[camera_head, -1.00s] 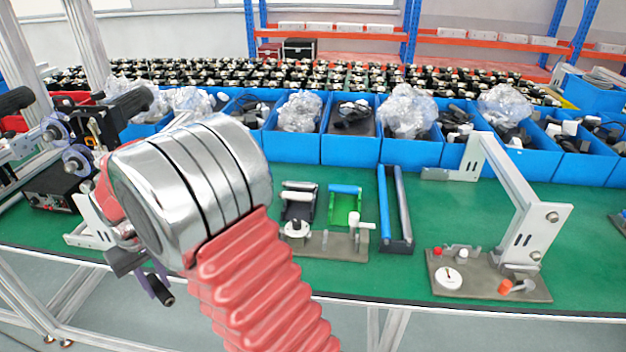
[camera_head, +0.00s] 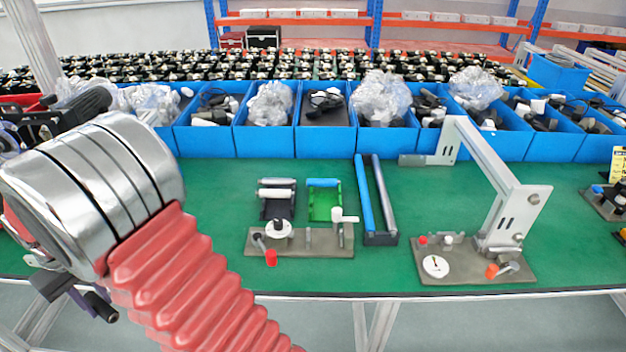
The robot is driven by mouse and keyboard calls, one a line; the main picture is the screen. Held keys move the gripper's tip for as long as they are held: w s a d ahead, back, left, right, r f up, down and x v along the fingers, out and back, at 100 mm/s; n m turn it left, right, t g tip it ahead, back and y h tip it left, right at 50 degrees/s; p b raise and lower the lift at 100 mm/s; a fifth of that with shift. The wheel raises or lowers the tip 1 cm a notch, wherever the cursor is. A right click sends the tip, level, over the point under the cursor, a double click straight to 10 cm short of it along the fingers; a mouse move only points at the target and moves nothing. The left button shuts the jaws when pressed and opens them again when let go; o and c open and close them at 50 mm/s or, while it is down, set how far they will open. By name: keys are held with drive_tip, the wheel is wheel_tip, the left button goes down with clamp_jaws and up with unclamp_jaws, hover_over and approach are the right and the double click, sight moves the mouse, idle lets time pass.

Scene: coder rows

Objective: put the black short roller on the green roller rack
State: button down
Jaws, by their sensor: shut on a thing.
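My gripper (camera_head: 78,298) is at the lower left, mostly hidden behind my silver wrist and red sleeve. It is shut, and a dark cylinder end that looks like the black short roller (camera_head: 101,307) sticks out beside its purple finger. The rest of that roller is hidden. The green roller rack (camera_head: 322,208) lies on the green bench in the middle, well to the right of my gripper. A short blue roller (camera_head: 324,182) lies across its far end; its nearer part looks bare.
A black rack (camera_head: 279,210) with light rollers stands left of the green one. A grey fixture plate (camera_head: 320,243) with knobs is in front. Two long rollers (camera_head: 375,200) stand to the right, then a tall metal bracket (camera_head: 495,180). Blue bins (camera_head: 265,142) line the back.

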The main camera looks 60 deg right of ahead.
drive_tip(key=d+m, duration=0.2)
drive_tip(key=d, duration=0.3)
drive_tip(key=d+r+m, duration=0.1)
drive_tip(key=d+m, duration=0.2)
drive_tip(key=d, duration=0.2)
drive_tip(key=d+m, duration=0.2)
drive_tip(key=d, duration=0.3)
drive_tip(key=shift+s+d+r, duration=0.15)
drive_tip(key=shift+d+r, duration=0.1)
drive_tip(key=shift+d, duration=0.1)
drive_tip(key=s+d+r+m, duration=0.1)
drive_tip(key=s+d+m, duration=0.4)
drive_tip(key=d, duration=0.4)
drive_tip(key=s+d+r+m, duration=0.1)
drive_tip(key=s+d+m, duration=0.35)
drive_tip(key=d, duration=0.55)
drive_tip(key=s+d+r+m, duration=0.1)
drive_tip(key=s+d+m, duration=0.4)
drive_tip(key=d, duration=0.4)
drive_tip(key=s+d+r+m, duration=0.1)
drive_tip(key=s+d+m, duration=0.8)
drive_tip(key=s+d, duration=0.3)
drive_tip(key=shift+s+r, duration=0.2)
drive_tip(key=shift+s, duration=0.65)
drive_tip(key=shift+f, duration=0.15)
drive_tip(key=shift+f, duration=1.75)
drive_tip(key=shift+s+f, duration=0.1)
drive_tip(key=shift+f, duration=0.1)
drive_tip(key=shift+f, duration=0.6)
